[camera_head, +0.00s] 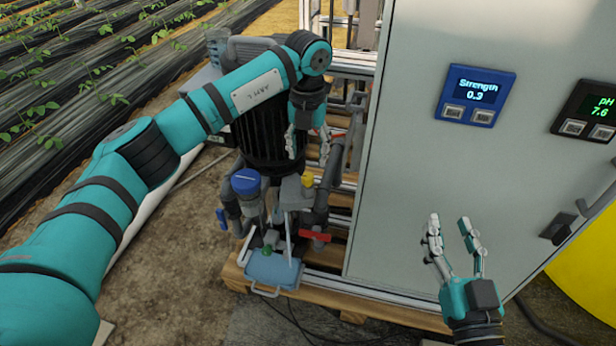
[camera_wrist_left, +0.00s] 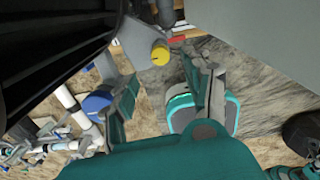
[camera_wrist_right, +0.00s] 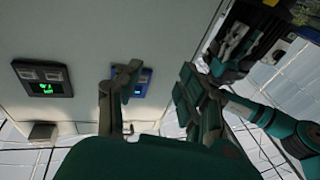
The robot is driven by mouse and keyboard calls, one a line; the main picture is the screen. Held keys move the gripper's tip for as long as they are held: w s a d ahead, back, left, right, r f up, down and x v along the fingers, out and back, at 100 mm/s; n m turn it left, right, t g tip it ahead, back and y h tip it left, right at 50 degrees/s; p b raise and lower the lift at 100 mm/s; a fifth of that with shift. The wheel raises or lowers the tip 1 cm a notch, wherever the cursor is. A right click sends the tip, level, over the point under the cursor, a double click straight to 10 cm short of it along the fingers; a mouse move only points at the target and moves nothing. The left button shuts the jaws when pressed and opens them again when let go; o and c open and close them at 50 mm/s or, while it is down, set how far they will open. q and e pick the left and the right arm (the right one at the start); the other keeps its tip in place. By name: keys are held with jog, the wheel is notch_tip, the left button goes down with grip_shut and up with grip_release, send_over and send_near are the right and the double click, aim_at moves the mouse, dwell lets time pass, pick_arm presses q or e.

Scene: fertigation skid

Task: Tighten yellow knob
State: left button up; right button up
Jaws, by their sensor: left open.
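The yellow knob (camera_head: 307,179) sits on grey pipework low in front of the black tank, right of a blue-capped fitting. It also shows in the left wrist view (camera_wrist_left: 160,54), upper centre, in the space between my left fingers and beyond them. My left gripper (camera_head: 307,146) hangs above the knob with its fingers apart and empty. It is not touching the knob. My right gripper (camera_head: 452,232) is open and empty in front of the grey cabinet, away from the knob.
The grey cabinet (camera_head: 420,150) bears a blue Strength display (camera_head: 474,96) and a black pH display (camera_head: 590,110). A blue-capped fitting (camera_head: 246,181), a red valve handle (camera_head: 315,235) and a light-blue box with a handle (camera_head: 273,269) crowd the knob. The black tank stands behind.

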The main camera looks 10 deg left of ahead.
aim_at(308, 176)
pick_arm(q)
notch_tip(308, 176, down, 6)
jog(key=shift+f+b, duration=0.25)
jog(key=shift+b, duration=0.45)
jog(key=shift+f, duration=0.35)
pick_arm(e)
notch_tip(308, 176, up, 7)
jog(key=s+t+y, duration=0.1)
jog(key=s+t, duration=0.1)
jog(key=t, duration=0.3)
jog(key=shift+s+a+y, duration=0.15)
jog(key=shift+s+y, duration=0.15)
jog(key=shift+s, duration=0.1)
jog(key=shift+r, duration=0.1)
pick_arm(q)
grip_shut()
